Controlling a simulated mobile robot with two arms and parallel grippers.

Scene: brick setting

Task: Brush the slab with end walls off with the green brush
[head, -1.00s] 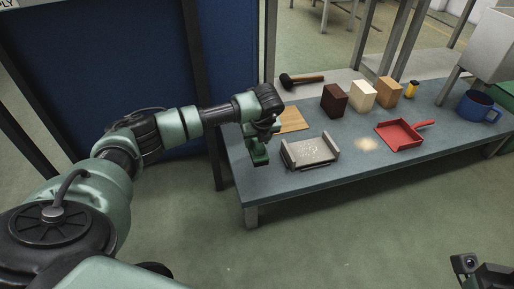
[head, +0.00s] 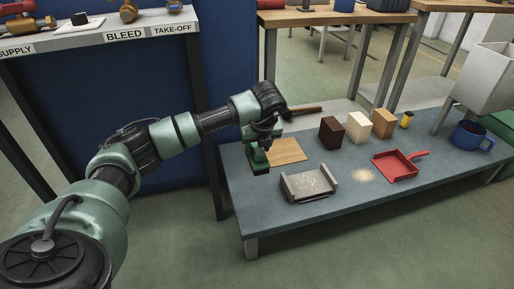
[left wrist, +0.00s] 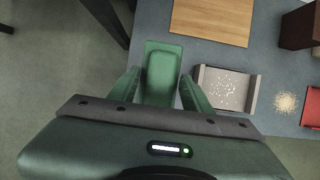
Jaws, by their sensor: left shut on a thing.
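The grey slab with end walls (head: 302,191) lies on the low blue-grey table, with pale crumbs scattered over its middle. It also shows in the left wrist view (left wrist: 236,78), right of my gripper. My left gripper (head: 260,145) is shut on the green brush (head: 258,161), behind and left of the slab and apart from it. In the left wrist view the brush (left wrist: 162,70) sticks out between the two fingers (left wrist: 160,92). Its bristles are hidden there. My right gripper is not in view.
A wooden board (head: 288,151) lies behind the slab. A sandy pile (head: 363,175) and a red dustpan (head: 396,166) lie to its right. Three blocks (head: 357,127), a yellow-black item (head: 407,119) and a blue mug (head: 472,135) stand farther back. The table's front strip (head: 350,205) is clear.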

